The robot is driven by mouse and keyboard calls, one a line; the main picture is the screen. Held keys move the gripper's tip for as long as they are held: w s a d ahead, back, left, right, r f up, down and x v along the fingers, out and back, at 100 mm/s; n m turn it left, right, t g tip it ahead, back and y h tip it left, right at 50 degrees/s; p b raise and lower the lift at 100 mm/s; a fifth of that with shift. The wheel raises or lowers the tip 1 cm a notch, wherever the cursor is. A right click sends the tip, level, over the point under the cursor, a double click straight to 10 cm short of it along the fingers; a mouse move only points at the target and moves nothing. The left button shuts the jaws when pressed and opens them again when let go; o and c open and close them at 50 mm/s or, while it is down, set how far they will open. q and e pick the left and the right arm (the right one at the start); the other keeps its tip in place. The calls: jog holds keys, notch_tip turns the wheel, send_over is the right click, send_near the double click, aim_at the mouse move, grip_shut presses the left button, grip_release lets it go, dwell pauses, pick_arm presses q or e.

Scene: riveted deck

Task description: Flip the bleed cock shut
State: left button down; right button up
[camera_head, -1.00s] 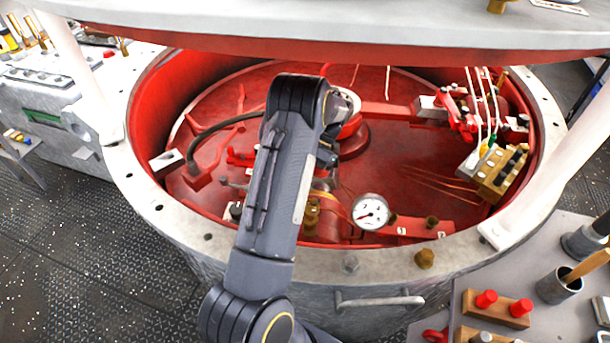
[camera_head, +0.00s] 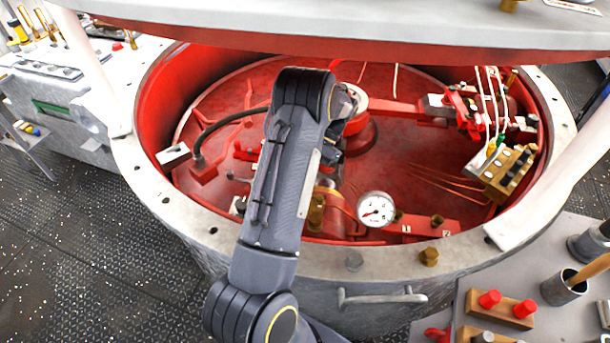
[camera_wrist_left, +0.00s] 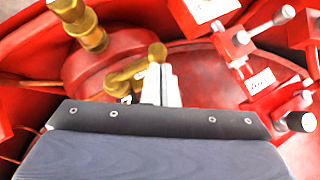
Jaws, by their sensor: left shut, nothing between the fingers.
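A brass cock (camera_wrist_left: 128,77) with a short rounded lever (camera_wrist_left: 157,52) shows in the left wrist view, low in the red well. My left gripper (camera_wrist_left: 161,84) is shut and empty, its pale fingertips right beside the lever and partly in front of the cock. I cannot tell whether they touch. In the head view my left arm reaches into the well and hides most of the gripper and cock; a brass fitting (camera_head: 316,212) shows beside the arm. My right gripper is not in view.
A white-faced gauge (camera_head: 376,209) stands right of the arm. A taller brass fitting (camera_wrist_left: 80,22) rises nearby in the wrist view. A brass block (camera_head: 507,172) with cables is at the well's right. The raised lid (camera_head: 350,28) hangs above, and the pale rim (camera_head: 290,262) surrounds the well.

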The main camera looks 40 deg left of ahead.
pick_arm(q)
jog(key=v, duration=0.7)
jog(key=shift+w+r+b, duration=0.25)
jog(key=shift+r+b, duration=0.05)
